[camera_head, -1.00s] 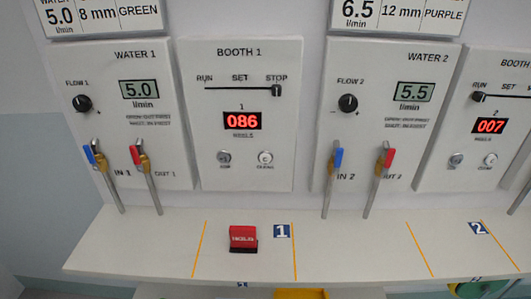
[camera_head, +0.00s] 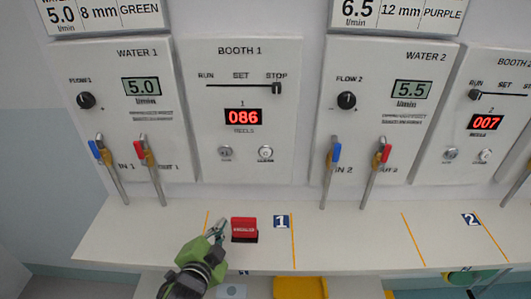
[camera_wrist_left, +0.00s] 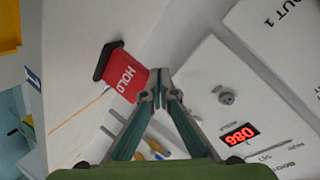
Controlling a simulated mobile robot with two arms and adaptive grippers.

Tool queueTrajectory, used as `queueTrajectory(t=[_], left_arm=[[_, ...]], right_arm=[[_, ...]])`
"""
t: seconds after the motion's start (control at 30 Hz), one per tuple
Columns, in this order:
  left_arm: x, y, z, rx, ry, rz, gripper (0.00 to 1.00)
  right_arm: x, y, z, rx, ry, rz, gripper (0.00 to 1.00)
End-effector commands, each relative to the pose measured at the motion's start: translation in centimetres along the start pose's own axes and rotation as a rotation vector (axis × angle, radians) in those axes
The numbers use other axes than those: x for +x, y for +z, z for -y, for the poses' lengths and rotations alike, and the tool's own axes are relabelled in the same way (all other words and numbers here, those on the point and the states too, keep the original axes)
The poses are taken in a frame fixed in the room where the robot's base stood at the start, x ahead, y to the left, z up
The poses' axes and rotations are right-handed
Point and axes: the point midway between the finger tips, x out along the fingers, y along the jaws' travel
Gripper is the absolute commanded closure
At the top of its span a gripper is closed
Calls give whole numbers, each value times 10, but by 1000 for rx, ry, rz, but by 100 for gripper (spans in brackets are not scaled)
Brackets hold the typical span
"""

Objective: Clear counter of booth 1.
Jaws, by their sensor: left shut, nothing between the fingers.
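The booth 1 panel (camera_head: 249,60) has a slider switch at STOP and a red counter display (camera_head: 242,117) reading 086. Below the display are a left button (camera_head: 225,153) and a right button (camera_head: 265,153); their lettering is too blurred to read surely. In the left wrist view the display (camera_wrist_left: 240,134) and one button (camera_wrist_left: 225,97) show at the right. My left gripper (camera_head: 220,226) is shut and empty, low over the shelf, left of the red HOLD block and well below the buttons. Its fingertips (camera_wrist_left: 158,82) meet in the left wrist view. My right gripper is not in view.
The red HOLD block (camera_head: 243,227) stands on the white shelf (camera_head: 150,235), close to my left gripper; it also shows in the left wrist view (camera_wrist_left: 127,77). Valve levers flank the panel: red OUT 1 (camera_head: 150,170) and blue IN 2 (camera_head: 331,175).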

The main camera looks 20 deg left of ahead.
Motion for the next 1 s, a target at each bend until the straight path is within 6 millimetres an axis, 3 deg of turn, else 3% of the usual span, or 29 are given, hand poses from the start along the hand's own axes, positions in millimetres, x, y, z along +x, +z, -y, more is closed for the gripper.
queueTrajectory(t=[0.1, 0.2, 0.3, 0.43, 0.6, 1.0], left_arm=[[15, -43, 33, 223, -171, -185, 100], [15, -82, 49, 427, -314, -343, 100], [7, -117, 52, 611, -439, -485, 100], [-7, -148, 46, 783, -560, -625, 100], [-20, -166, 37, 891, -638, -721, 100], [-22, -169, 35, 906, -650, -736, 100]], right_arm=[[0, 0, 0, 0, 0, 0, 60], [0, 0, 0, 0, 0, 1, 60], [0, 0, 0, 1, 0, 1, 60], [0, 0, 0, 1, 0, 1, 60], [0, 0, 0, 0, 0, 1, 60], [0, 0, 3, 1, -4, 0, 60]])
